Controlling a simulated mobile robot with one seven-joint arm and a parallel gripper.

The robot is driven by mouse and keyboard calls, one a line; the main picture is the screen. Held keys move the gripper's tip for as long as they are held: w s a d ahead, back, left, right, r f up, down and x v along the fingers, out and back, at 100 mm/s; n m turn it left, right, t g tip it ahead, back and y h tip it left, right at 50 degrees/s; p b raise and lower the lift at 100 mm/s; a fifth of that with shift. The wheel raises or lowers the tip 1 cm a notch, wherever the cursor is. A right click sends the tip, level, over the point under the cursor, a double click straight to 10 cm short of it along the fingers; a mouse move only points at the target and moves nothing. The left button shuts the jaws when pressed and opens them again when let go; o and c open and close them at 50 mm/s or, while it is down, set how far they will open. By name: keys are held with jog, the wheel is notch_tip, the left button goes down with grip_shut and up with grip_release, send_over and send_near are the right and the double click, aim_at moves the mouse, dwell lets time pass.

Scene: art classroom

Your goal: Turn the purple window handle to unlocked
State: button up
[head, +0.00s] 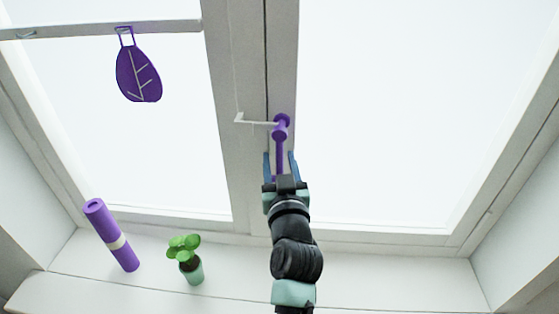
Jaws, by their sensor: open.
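The purple window handle (280,130) is mounted on the white frame between the two window panes. Its lever points down from the round pivot. My gripper (280,157) is below the pivot, with its two blue fingers apart, one on each side of the lever's lower part. I cannot tell whether either finger touches the lever. The lever's lower end is partly hidden by my gripper. A thin white L-shaped piece (255,122) reaches left from beside the handle's pivot.
A purple leaf ornament (138,72) hangs from a white bar at the upper left. On the sill (225,285) stand a purple roll (112,237) with a pale band and a small green potted plant (187,258), both left of my arm. The sill on the right is clear.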

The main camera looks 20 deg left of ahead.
grip_shut()
dwell(1.3)
